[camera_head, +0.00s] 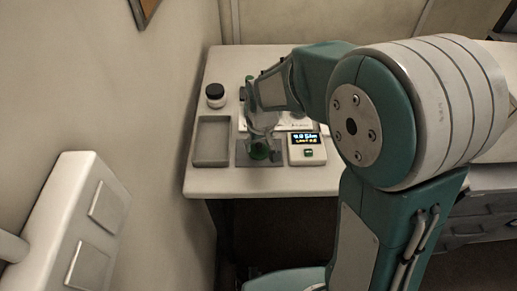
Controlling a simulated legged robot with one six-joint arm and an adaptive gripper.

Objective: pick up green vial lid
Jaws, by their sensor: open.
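A round green lid (258,151) shows low on the dark grey pad near the front of the table. The vial under it is mostly hidden. My gripper (262,144) points down over the pad, its fingers open around or just above the green lid. I cannot tell whether they touch it. Gripper parts partly cover the lid.
A grey shallow tray (212,141) sits left of the pad. A small device with a lit display (306,147) stands close on the right. The white table's (240,185) front edge strip is clear.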

